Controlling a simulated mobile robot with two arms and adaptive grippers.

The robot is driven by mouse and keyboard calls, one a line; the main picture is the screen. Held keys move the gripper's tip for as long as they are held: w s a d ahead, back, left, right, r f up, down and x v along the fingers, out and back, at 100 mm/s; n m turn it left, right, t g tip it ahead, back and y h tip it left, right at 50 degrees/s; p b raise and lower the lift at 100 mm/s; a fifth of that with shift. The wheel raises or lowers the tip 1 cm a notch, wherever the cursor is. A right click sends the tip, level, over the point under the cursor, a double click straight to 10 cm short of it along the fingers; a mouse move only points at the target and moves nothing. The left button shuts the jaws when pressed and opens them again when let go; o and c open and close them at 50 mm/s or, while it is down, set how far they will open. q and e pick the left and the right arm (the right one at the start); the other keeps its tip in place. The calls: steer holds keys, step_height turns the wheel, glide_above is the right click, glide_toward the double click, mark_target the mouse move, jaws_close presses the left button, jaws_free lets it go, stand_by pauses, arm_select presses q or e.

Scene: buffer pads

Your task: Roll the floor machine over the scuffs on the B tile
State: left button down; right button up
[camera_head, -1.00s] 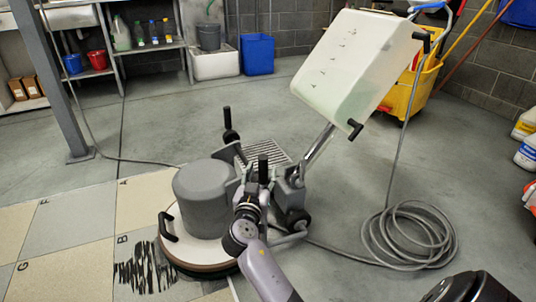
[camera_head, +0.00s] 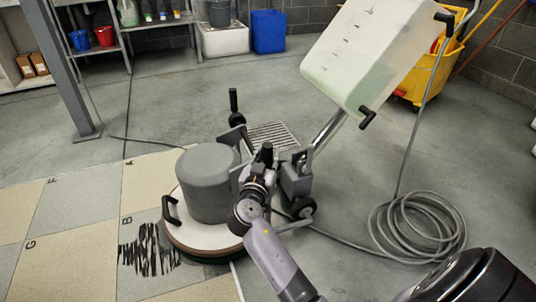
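The floor machine (camera_head: 208,183) stands in the middle of the head view, with a grey motor drum, a round base and a tilted white tank (camera_head: 375,55). Dark scuffs (camera_head: 150,250) show on the B tile (camera_head: 135,285), just left of the round base. The base covers part of that tile, so any scuffs beneath are hidden. My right gripper (camera_head: 262,178) is at the machine's near black handle grip (camera_head: 266,153) and looks shut around it, with the grip's top sticking out. The fingers are small and partly hidden. My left gripper is out of view.
A grey cable (camera_head: 420,228) lies coiled on the floor at right. A yellow mop bucket (camera_head: 418,82) stands behind the tank. A metal post (camera_head: 62,70) and shelves are at left, a blue bin (camera_head: 268,31) at the back. A floor grate (camera_head: 272,136) lies behind the machine.

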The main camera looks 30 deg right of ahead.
jaws_close()
steer(key=shift+w, duration=0.1)
stand_by(0.4)
